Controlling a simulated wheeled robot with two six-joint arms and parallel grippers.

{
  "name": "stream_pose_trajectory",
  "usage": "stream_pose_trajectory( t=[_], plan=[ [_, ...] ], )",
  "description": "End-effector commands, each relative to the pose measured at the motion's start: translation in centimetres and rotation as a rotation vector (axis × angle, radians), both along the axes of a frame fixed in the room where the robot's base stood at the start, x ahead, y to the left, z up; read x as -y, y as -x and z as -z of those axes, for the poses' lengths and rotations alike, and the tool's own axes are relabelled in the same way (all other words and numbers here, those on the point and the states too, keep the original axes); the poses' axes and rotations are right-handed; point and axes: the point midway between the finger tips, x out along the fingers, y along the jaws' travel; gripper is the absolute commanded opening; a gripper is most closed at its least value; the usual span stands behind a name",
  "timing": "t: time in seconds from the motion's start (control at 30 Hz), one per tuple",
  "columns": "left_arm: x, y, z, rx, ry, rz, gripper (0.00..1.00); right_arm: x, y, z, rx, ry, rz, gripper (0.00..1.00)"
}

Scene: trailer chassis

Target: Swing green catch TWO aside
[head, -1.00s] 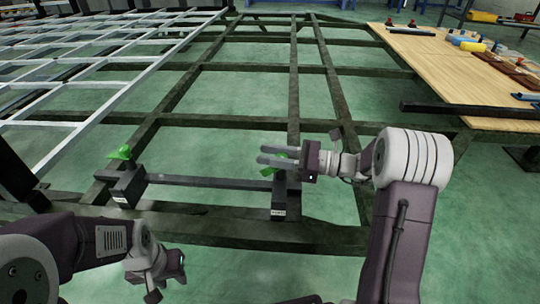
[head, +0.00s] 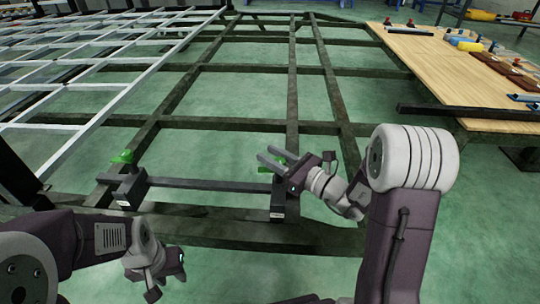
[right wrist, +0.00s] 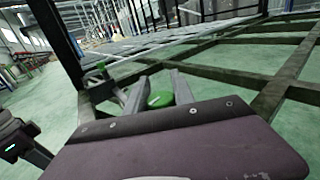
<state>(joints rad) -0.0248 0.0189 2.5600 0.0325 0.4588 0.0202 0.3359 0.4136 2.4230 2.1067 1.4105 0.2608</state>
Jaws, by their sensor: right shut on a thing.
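A green catch (head: 291,157) sits on the dark block (head: 279,200) at the right end of the crossbar. My right gripper (head: 271,157) has its fingers around this catch and is shut on it; the fingers hide part of it. In the right wrist view the green catch (right wrist: 161,99) shows between the two fingers. A second green catch (head: 122,156) sits on the block at the crossbar's left end, apart from both grippers. The block labels are too small to read. My left gripper (head: 180,262) is low at the left, away from the catches; its jaw opening is unclear.
A dark crossbar (head: 210,184) joins the two blocks on the dark chassis frame (head: 230,235). A pale grid frame (head: 75,95) lies at the left. A wooden table (head: 440,70) with tools stands at the right. Green floor shows between the beams.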

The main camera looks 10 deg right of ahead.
Motion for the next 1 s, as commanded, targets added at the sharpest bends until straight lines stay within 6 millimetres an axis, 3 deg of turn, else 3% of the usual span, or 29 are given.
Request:
stream_pose_trajectory(
  t=[0.4, 0.9, 0.93, 1.0],
  plan=[
    [0.00, 0.00, 0.59, 0.000, 0.000, 0.000, 0.36, 0.32, -0.23, 0.17, -0.002, 0.001, 0.167, 0.00],
    [0.00, 0.00, 0.61, 0.000, 0.000, 0.000, 0.36, 0.45, -0.31, 0.09, -0.001, 0.000, 0.188, 0.00],
    [0.00, 0.01, 0.61, 0.000, 0.000, 0.000, 0.36, 0.45, -0.31, 0.09, -0.001, 0.000, 0.188, 0.33],
    [0.00, 0.01, 0.61, 0.000, 0.000, 0.000, 0.36, 0.45, -0.31, 0.08, -0.001, 0.000, 0.188, 0.52]
  ],
)
